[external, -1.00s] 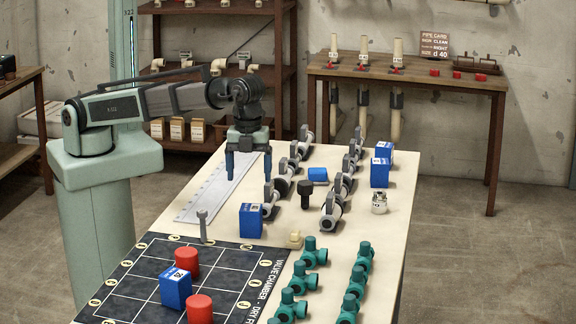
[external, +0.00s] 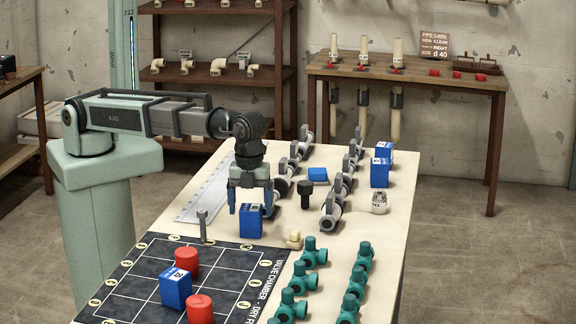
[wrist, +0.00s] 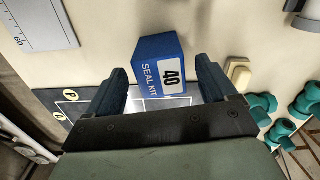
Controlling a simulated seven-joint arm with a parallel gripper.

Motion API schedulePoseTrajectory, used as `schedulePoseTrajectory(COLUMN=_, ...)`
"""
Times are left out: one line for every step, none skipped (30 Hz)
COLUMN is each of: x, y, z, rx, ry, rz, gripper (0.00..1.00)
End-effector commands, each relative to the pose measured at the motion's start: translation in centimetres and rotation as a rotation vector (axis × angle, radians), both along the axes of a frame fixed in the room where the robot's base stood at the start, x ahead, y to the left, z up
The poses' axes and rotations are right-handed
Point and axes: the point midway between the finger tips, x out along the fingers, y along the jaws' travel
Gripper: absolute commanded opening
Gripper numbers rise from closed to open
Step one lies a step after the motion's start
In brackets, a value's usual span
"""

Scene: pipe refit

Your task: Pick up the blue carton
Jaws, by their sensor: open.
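A blue carton (external: 250,222) stands on the table near the dark grid mat. In the wrist view the carton (wrist: 160,66) reads "SEAL KIT 40" and sits between and a little beyond my fingertips. My gripper (external: 251,210) is open, pointing down, with a finger on each side of the carton in the external view. I cannot tell whether either finger touches it. Other blue cartons stand at the table's far right (external: 380,172) and on the mat between red cylinders (external: 175,288). A flat blue block (external: 318,174) lies between the pipe rows.
Grey pipe fittings (external: 333,206) run in two rows behind the carton. A small beige fitting (external: 294,240) and green valves (external: 313,254) are at its right. A grey upright tool (external: 203,226) stands at its left. A long ruler plate (external: 205,192) lies along the left edge.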

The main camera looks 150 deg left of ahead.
Motion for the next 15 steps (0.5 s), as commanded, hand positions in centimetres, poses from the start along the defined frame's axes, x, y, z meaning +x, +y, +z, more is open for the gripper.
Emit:
schedulePoseTrajectory(x=0.0, y=0.0, z=-0.5, rx=0.0, ry=0.001, rz=0.0, gripper=0.85)
schedulePoseTrajectory(x=0.0, y=0.0, z=-0.8, rx=0.0, ry=0.001, rz=0.0, gripper=0.85)
schedulePoseTrajectory(x=0.0, y=0.0, z=-1.3, rx=-0.001, ry=0.002, rz=0.0, gripper=0.85)
schedulePoseTrajectory(x=0.1, y=0.0, z=-1.6, rx=-0.001, ry=0.002, rz=0.0, gripper=0.85)
schedulePoseTrajectory(x=0.1, y=0.0, z=-2.0, rx=-0.001, ry=0.002, rz=0.0, gripper=0.85)
schedulePoseTrajectory(x=0.1, y=0.0, z=-2.5, rx=-0.001, ry=0.002, rz=0.0, gripper=0.85)
schedulePoseTrajectory(x=0.1, y=0.0, z=-2.9, rx=-0.001, ry=0.002, rz=0.0, gripper=0.85)
schedulePoseTrajectory(x=0.1, y=0.0, z=-3.3, rx=-0.001, ry=0.002, rz=0.0, gripper=0.85)
schedulePoseTrajectory(x=0.1, y=0.0, z=-3.7, rx=-0.001, ry=0.002, rz=0.0, gripper=0.85)
schedulePoseTrajectory(x=0.1, y=0.0, z=-4.0, rx=-0.001, ry=0.002, rz=0.0, gripper=0.85)
schedulePoseTrajectory(x=0.1, y=0.0, z=-4.2, rx=0.0, ry=0.001, rz=0.0, gripper=0.85)
schedulePoseTrajectory(x=0.1, y=0.0, z=-4.4, rx=-0.001, ry=0.001, rz=0.0, gripper=0.85)
schedulePoseTrajectory(x=0.2, y=0.0, z=-4.5, rx=0.0, ry=0.0, rz=0.0, gripper=0.85)
schedulePoseTrajectory(x=0.2, y=0.0, z=-4.6, rx=0.0, ry=0.0, rz=0.0, gripper=0.85)
schedulePoseTrajectory(x=0.2, y=0.0, z=-4.6, rx=0.0, ry=0.0, rz=0.0, gripper=0.85)
